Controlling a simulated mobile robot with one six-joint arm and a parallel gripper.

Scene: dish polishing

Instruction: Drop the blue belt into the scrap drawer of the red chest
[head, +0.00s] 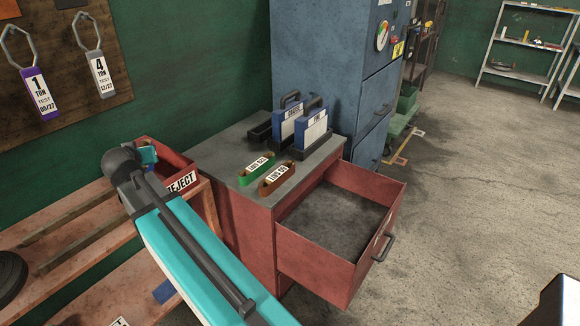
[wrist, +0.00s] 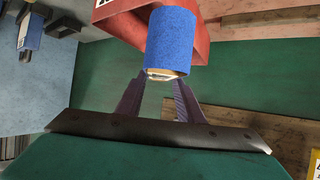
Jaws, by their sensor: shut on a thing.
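My gripper (wrist: 164,80) is shut on the blue belt (wrist: 170,38) in the wrist view; the belt stands out beyond the fingertips. The red reject bin (wrist: 200,30) lies just behind the belt. In the head view my arm reaches to this bin (head: 181,181) and hides the fingers and belt. The red chest (head: 245,228) stands to the right of the bin. Its top drawer (head: 325,273) is pulled out and looks empty inside. No scrap label is readable on it.
A green belt (head: 257,168) and a brown belt (head: 277,178) lie on the chest top, before blue-framed handled blocks (head: 312,129) in dark holders. A tall blue cabinet (head: 312,60) stands behind. Floor (head: 480,200) right of the drawer is clear. A wooden bench (head: 70,235) is at left.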

